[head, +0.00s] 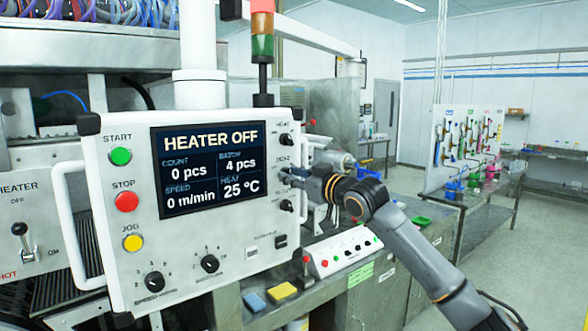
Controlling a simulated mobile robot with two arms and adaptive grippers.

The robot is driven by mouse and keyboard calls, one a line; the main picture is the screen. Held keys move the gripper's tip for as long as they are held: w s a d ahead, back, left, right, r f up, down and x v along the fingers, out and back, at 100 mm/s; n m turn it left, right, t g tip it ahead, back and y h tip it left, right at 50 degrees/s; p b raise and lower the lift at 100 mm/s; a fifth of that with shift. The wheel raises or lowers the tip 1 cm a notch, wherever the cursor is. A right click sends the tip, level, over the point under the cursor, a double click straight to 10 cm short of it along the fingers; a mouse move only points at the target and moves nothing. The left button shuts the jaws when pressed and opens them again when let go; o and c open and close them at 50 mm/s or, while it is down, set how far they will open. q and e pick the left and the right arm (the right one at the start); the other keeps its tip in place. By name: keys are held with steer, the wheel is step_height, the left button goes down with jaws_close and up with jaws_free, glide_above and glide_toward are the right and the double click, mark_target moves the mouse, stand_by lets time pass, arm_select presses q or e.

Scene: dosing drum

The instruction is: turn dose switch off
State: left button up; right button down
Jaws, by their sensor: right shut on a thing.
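The white control panel (240,244) hangs in front of me, with a screen (208,166) reading HEATER OFF, 0 pcs, 4 pcs, 0 m/min and 25 °C. On its right side, a DOSE label (281,163) sits between the HEAT switch (285,139) above and another dark switch (286,205) below. My right gripper (287,175) comes in from the right and is shut on the dose switch just under that label. Its fingers hide most of the switch, so I cannot tell its setting. My left gripper is out of view.
START (120,155), STOP (126,201) and JOG (133,243) buttons line the panel's left side. White handles flank the panel. A heater lever (21,238) stands at left. A small button box (343,250) sits below my right arm. Open floor lies at right.

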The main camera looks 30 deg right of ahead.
steer(key=shift+n+p, duration=0.95)
steer(key=shift+n, duration=0.75)
steer(key=c, duration=1.1)
jaws_free()
steer(key=shift+o, duration=0.2)
steer(key=s, duration=1.2)
steer(key=shift+d, duration=0.4)
